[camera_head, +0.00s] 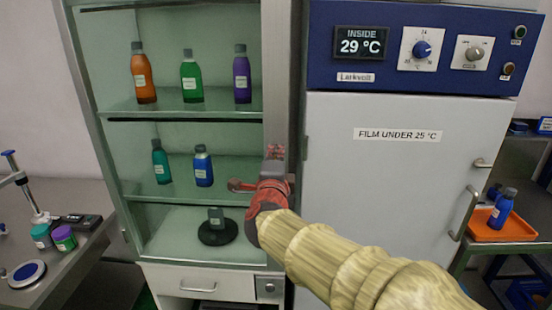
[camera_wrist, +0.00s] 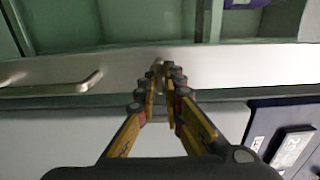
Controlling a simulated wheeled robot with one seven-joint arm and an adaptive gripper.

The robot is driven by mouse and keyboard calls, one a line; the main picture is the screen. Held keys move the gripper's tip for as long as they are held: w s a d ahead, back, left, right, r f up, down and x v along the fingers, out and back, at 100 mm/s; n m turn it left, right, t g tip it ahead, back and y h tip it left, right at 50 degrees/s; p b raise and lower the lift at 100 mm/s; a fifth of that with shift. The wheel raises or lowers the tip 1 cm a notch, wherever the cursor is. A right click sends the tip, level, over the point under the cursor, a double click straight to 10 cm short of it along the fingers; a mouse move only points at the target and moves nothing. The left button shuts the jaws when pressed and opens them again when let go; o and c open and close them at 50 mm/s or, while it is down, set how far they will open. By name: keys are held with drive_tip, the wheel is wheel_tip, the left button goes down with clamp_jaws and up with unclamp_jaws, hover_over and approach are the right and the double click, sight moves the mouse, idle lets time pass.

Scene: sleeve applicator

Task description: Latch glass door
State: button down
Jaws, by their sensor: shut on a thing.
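The glass door (camera_head: 215,115) covers the front of the tall cabinet at left centre in the head view. Its metal frame (camera_wrist: 225,68) crosses the wrist view, and the door looks closed or nearly so. My gripper (camera_head: 274,156) is at the frame's right upright, about level with the middle shelf. In the wrist view my gripper's fingers (camera_wrist: 164,78) are close together around a small metal latch piece (camera_wrist: 158,64) on the frame. The fingertips hide most of this piece, so its turn cannot be told. A bar handle (camera_wrist: 55,84) is on the frame, left of the fingers.
A grey incubator (camera_head: 390,180) with a blue control panel stands close on the right. Several bottles stand on the cabinet shelves behind the glass. A drawer (camera_head: 205,283) is below. A bench (camera_head: 60,285) is at left; an orange tray (camera_head: 485,232) is at right.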

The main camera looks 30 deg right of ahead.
idle(0.3)
drive_tip(key=c, duration=1.9)
unclamp_jaws()
drive_tip(key=shift+s, duration=0.1)
drive_tip(key=v, duration=1.2)
